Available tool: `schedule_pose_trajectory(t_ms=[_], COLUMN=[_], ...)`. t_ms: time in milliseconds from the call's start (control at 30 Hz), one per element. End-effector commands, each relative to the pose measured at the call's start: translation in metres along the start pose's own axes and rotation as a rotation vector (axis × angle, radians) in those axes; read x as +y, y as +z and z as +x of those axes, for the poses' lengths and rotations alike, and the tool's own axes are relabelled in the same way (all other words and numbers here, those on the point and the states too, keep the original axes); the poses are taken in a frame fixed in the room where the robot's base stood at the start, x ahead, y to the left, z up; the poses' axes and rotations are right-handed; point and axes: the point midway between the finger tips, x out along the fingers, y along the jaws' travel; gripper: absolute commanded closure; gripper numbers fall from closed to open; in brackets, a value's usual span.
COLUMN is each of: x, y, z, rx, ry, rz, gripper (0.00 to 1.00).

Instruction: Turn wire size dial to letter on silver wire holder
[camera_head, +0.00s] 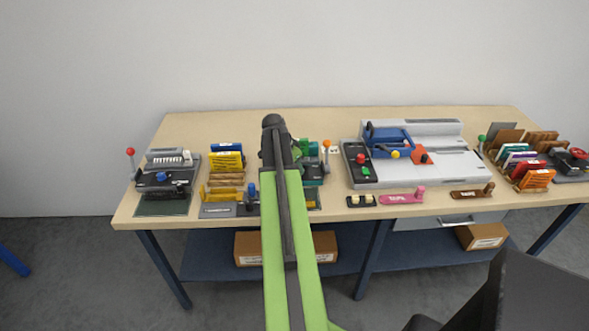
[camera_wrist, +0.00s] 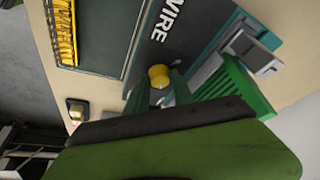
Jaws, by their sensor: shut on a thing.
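In the wrist view a round yellow dial (camera_wrist: 159,76) sits on a dark panel (camera_wrist: 142,62) lettered "WIRE". My gripper (camera_wrist: 160,92) is at this dial, with its narrow dark green fingers closed around its near side. The dial's pointer and letter marks cannot be read. In the head view the teal and green machine (camera_head: 313,172) is partly hidden behind my arm, and my gripper is hidden there too. I cannot pick out the silver wire holder with certainty, and no letter on it is readable.
A ridged green part (camera_wrist: 236,86) stands close right of my fingers. A yellow coil row (camera_wrist: 63,32) lies at upper left of the wrist view. On the wooden table (camera_head: 330,118), a black machine (camera_head: 150,190) stands left and a grey-white machine (camera_head: 430,170) stands right.

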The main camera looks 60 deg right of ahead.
Motion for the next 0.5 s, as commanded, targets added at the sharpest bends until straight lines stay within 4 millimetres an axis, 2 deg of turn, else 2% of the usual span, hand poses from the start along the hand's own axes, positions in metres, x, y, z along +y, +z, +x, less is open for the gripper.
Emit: schedule_pose_trajectory(t_ms=[133,167,300,500], x=[0.0038,0.0039,0.0029,0.0016], y=[-0.0021,-0.0021,-0.0016,-0.0007], z=[0.001,0.001,0.0008,0.0004], rx=[0.003,0.003,0.003,0.001], ry=[0.009,0.009,0.007,0.004], rz=[0.001,0.001,0.0,-0.001], gripper=[1.0,0.69,0.5,0.5])
